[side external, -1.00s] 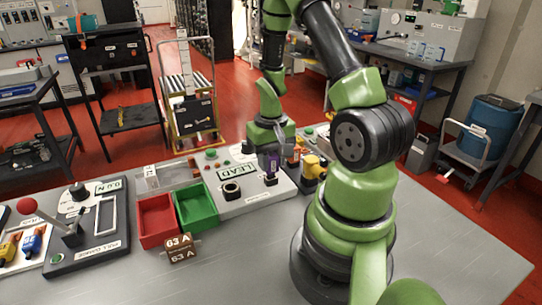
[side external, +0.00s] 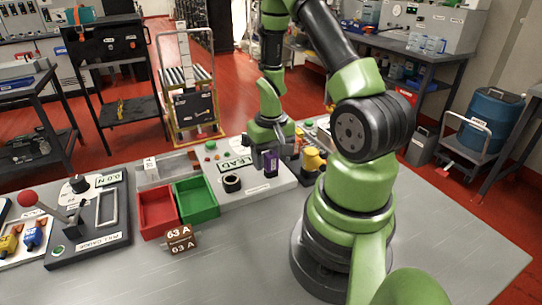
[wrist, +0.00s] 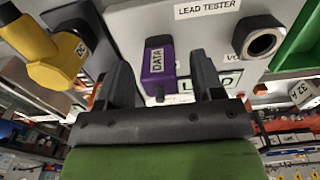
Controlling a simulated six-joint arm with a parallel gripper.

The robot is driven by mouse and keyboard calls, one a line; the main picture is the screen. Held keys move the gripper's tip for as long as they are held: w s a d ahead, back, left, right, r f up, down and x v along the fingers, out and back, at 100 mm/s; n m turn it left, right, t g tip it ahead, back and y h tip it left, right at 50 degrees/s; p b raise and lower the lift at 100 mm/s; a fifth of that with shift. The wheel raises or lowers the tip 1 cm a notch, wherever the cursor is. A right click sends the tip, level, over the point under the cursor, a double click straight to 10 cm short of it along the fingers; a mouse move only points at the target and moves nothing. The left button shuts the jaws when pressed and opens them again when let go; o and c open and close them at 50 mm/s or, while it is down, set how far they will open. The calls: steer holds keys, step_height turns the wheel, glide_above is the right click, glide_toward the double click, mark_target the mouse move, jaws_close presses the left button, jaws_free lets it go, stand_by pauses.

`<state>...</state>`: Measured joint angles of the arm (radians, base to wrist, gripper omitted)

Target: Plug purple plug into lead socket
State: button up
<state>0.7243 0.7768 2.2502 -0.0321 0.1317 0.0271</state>
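The purple plug (side external: 271,163), with a white DATA label in the wrist view (wrist: 157,62), stands at the right part of the lead tester's panel in the side view. My gripper (side external: 270,142) is directly above and close to it. In the wrist view my gripper (wrist: 163,72) has its two dark fingers spread, one to each side of the plug, with a visible gap on both sides. A black round socket (side external: 232,183) is on the tester, left of the plug; it also shows in the wrist view (wrist: 262,40). The plug's lower end is hidden.
The lead tester (side external: 262,188) carries a LEAD sign and small buttons. Green (side external: 197,213) and red (side external: 158,230) trays and a brown 63 A block (side external: 181,240) are left. The front table is clear.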

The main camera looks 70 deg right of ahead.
step_height(320, 180, up, 9)
steer(key=shift+r, duration=0.5)
stand_by(0.3)
steer(key=shift+a+r, duration=0.1)
steer(key=w+a+r+n+t, duration=0.15)
steer(key=a+r+t, duration=0.25)
steer(key=a+r, duration=0.7)
steer(key=s+a+r+n+t+y, duration=0.2)
steer(key=s+a+r+n+t, duration=0.1)
steer(key=a, duration=0.5)
steer(key=s+r, duration=0.1)
steer(key=s, duration=0.1)
steer(key=shift+s+r, duration=0.3)
steer(key=shift+r, duration=0.05)
